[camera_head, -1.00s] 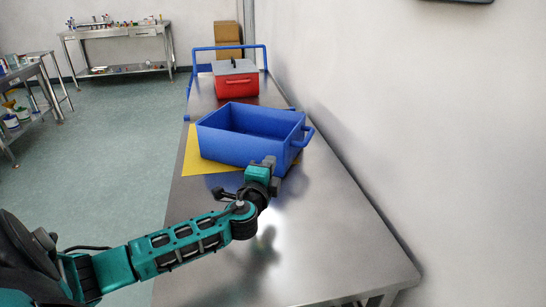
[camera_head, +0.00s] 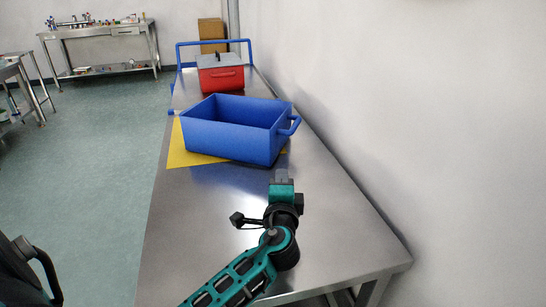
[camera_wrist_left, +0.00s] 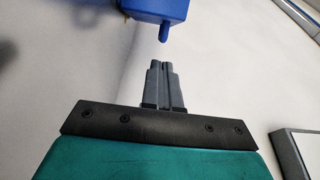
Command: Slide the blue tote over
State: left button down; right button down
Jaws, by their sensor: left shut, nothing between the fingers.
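The blue tote (camera_head: 230,140) is an open box with a handle on its right end. It sits on the steel table, partly over a yellow mat (camera_head: 178,150). Its near right corner reaches past the mat. My left gripper (camera_head: 281,174) is shut and empty, over the table just in front of the tote's near right corner, with a small gap. In the left wrist view the shut fingers (camera_wrist_left: 165,70) point at a blue piece of the tote (camera_wrist_left: 158,12), apart from it. My right gripper is not in view.
A red box with a grey lid (camera_head: 221,76) stands behind the tote, near a blue rail (camera_head: 215,42). A white wall (camera_head: 400,110) runs along the table's right side. The near part of the steel table (camera_head: 330,235) is clear.

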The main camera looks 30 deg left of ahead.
pick_arm(q)
jog(key=shift+w+d+f, duration=0.1)
jog(key=shift+w+d, duration=0.1)
jog(key=shift+d, duration=0.05)
jog(key=shift+w+a, duration=0.1)
jog(key=shift+w, duration=0.1)
send_near(274, 141)
jog(key=w, duration=0.1)
jog(key=w+d, duration=0.1)
jog(key=shift+w+d+b, duration=0.35)
jog(key=shift+w, duration=0.05)
jog(key=shift+w+a, duration=0.15)
jog(key=shift+a, duration=0.45)
jog(key=shift+w+a, duration=0.15)
jog(key=shift+a, duration=0.45)
jog(key=shift+w+a, duration=0.15)
jog(key=shift+a, duration=0.6)
